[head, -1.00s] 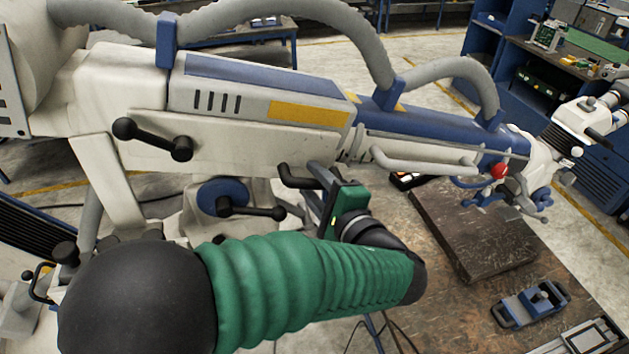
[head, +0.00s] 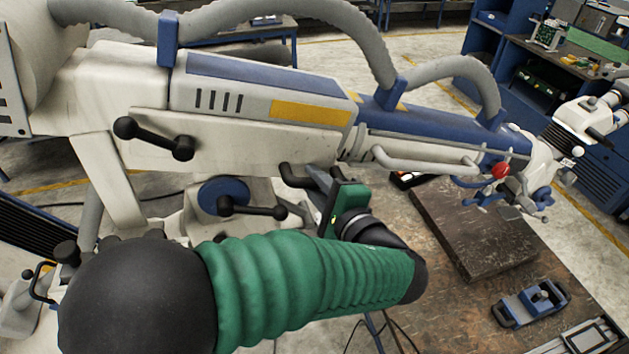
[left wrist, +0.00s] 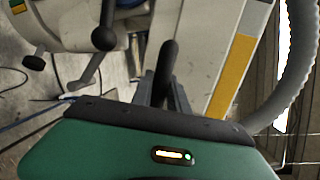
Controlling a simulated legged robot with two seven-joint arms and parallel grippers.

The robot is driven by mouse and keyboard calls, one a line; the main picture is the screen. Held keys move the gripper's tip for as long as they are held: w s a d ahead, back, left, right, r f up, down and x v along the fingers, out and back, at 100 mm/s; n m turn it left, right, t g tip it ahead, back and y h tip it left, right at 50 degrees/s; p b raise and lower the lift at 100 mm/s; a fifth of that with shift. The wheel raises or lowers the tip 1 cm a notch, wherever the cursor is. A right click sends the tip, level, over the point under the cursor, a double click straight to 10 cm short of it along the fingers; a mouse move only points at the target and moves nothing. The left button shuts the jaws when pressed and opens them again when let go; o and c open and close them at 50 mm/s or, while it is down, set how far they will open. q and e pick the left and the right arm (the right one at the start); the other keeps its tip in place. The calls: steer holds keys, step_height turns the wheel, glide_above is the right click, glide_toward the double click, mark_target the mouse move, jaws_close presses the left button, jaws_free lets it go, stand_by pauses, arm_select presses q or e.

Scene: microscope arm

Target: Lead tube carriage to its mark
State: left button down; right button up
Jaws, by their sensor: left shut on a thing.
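The tube carriage is a white and blue arm; its white housing (head: 225,135) has a yellow panel (head: 308,112), and its blue tube (head: 430,132) extends right. Small yellow patches (head: 353,97) show where housing and tube meet; I cannot tell which is the mark. A black bar handle (head: 291,176) sticks out under the housing. My left gripper (head: 322,178) is shut on this handle, with my green arm below it. In the left wrist view the fingers (left wrist: 165,92) close around the black handle (left wrist: 168,60). My right gripper is not in view.
Black levers (head: 155,140) stick out from the housing. A grey hose (head: 345,30) loops above. The microscope head (head: 580,125) is at the far right. Below the tube, a bench carries a dark plate (head: 470,230) and a blue fixture (head: 531,303).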

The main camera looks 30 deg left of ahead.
arm_select(q)
steer(key=shift+d+f, duration=0.1)
steer(key=shift+f, duration=0.15)
stand_by(0.3)
